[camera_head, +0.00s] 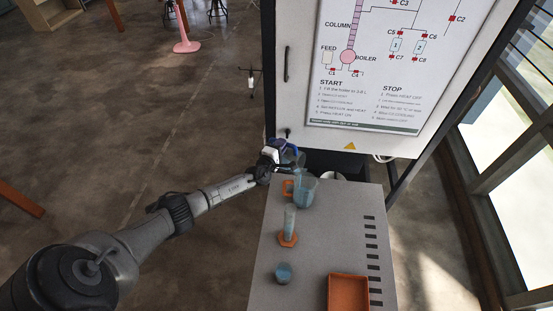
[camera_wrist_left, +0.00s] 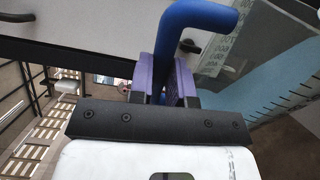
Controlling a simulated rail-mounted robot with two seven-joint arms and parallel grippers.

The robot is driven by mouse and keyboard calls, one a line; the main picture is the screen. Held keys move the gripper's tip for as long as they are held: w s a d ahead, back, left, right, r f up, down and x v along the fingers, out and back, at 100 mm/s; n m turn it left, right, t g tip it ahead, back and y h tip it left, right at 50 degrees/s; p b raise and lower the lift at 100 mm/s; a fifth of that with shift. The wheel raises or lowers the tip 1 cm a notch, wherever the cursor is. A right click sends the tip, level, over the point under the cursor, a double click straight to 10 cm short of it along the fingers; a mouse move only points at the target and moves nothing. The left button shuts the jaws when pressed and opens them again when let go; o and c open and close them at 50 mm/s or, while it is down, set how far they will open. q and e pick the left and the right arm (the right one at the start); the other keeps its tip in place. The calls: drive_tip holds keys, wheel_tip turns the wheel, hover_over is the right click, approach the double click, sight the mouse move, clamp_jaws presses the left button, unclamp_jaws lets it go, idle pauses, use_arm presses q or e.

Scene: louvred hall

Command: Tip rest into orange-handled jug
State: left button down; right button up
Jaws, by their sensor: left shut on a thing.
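The orange-handled jug (camera_head: 308,191) is a clear bluish vessel at the far end of the grey bench, with its orange handle on the left. My left gripper (camera_head: 276,153) is above it and slightly left, shut on the blue handle (camera_wrist_left: 196,20) of another clear jug. In the left wrist view the purple finger pads pinch this handle, and the clear, marked wall of the held jug (camera_wrist_left: 262,85) shows at the right. The held jug appears tilted over the orange-handled jug. A pale streak between them may be liquid; I cannot tell. My right gripper is out of view.
A measuring cylinder (camera_head: 289,220) on an orange foot and a small bluish beaker (camera_head: 284,273) stand nearer on the bench (camera_head: 325,235). An orange tray (camera_head: 348,277) is at the near right. A cabinet with a diagram board (camera_head: 385,60) rises behind the bench.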

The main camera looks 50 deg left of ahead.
use_arm(q)
drive_tip(key=shift+r, duration=0.1)
idle(0.3)
drive_tip(key=shift+d+r, duration=0.1)
drive_tip(key=shift+w+d+r+m+p, duration=0.2)
drive_tip(key=shift+d+m+p, duration=0.2)
drive_tip(key=shift+p, duration=0.25)
drive_tip(key=shift+w+d+r+m+p, duration=0.2)
drive_tip(key=shift+d+m+p, duration=0.15)
drive_tip(key=shift+p, duration=0.25)
drive_tip(key=shift+s+f, duration=0.1)
